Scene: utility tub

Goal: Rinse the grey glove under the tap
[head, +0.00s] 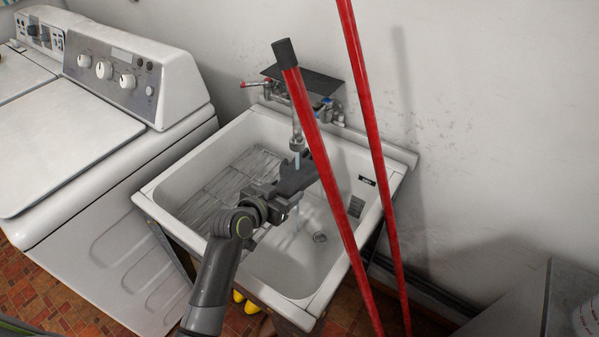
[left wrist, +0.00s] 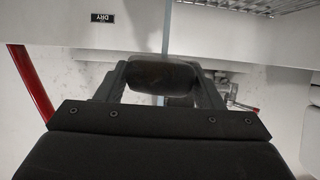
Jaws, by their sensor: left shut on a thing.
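The grey glove (head: 297,176) is a dark shape held over the white tub (head: 148,190), right below the tap (head: 296,143). My left gripper (head: 279,194) is shut on the glove; its fingers clamp the glove (left wrist: 165,75) from both sides in the left wrist view. A thin pale-blue stream of water (head: 297,159) runs from the tap spout down to the glove. The stream (left wrist: 167,30) also shows as a straight line at the glove in the left wrist view. Part of the glove is hidden by the gripper and a red pole. My right gripper is not in view.
Two red poles (head: 325,170) (head: 372,130) stand at the tub's right, one crossing in front of it. A wire rack (head: 215,185) lies in the tub's left part. A washing machine (head: 110,160) stands left. A "DRY" label (left wrist: 103,17) shows on the tub.

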